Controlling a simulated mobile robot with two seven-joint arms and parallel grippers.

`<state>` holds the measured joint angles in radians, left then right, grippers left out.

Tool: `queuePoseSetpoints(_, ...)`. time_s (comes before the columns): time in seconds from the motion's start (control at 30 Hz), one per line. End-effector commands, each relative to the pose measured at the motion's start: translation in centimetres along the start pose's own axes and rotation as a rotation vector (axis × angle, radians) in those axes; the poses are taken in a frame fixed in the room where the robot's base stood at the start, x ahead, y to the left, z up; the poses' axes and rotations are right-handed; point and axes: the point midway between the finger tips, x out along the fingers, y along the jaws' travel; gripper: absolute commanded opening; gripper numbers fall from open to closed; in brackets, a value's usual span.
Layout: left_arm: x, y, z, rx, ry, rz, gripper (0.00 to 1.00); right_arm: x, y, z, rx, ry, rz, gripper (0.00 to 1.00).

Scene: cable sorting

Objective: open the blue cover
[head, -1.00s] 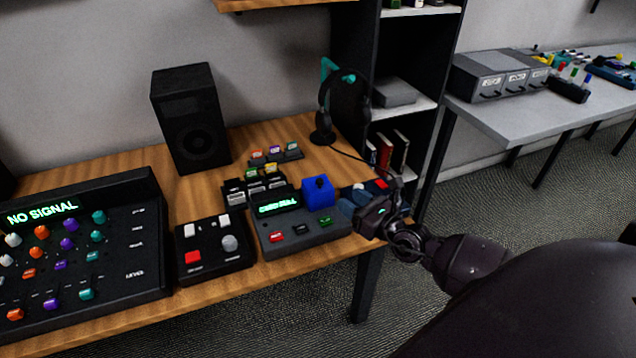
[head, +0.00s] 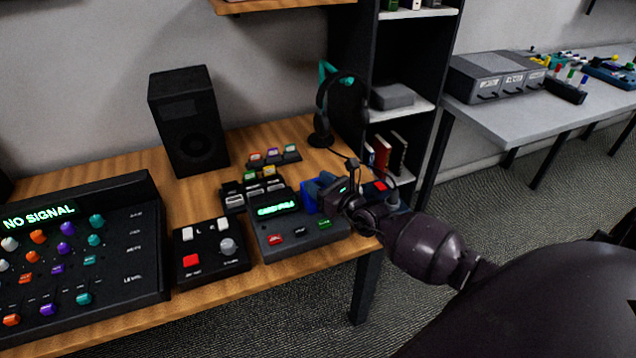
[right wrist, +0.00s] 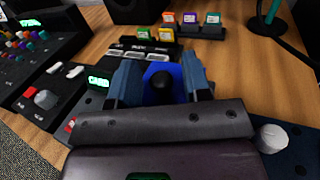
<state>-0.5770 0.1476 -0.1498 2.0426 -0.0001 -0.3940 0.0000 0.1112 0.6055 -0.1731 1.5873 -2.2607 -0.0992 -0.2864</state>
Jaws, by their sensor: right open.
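The blue cover (head: 310,196) sits on the right end of a dark grey device with a green-lit display (head: 277,210). My left gripper is not in view.
A black switch box (head: 211,250) and a large mixer (head: 90,245) stand to the left. Coloured cartridges (head: 268,156) stand in racks behind the device. A black speaker (head: 188,120) and a headphone stand (head: 322,136) are at the back. A red-topped item lies right of my gripper.

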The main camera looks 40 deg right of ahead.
Motion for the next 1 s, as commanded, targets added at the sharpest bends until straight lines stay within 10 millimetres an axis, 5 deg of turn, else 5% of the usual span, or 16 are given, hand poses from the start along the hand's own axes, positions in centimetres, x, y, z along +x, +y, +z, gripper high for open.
queuePoseSetpoints(0.37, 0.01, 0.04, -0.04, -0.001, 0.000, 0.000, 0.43, 0.38, -0.01, -0.02, 0.001, 0.001, 0.000, 0.43)
queuePoseSetpoints(0.63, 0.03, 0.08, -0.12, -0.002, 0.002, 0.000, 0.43, 0.36, -0.02, -0.01, 0.001, 0.001, 0.000, 0.01)
queuePoseSetpoints(1.0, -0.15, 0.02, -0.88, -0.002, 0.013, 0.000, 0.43, 0.49, -0.15, 0.32, 0.007, 0.014, 0.000, 0.00)
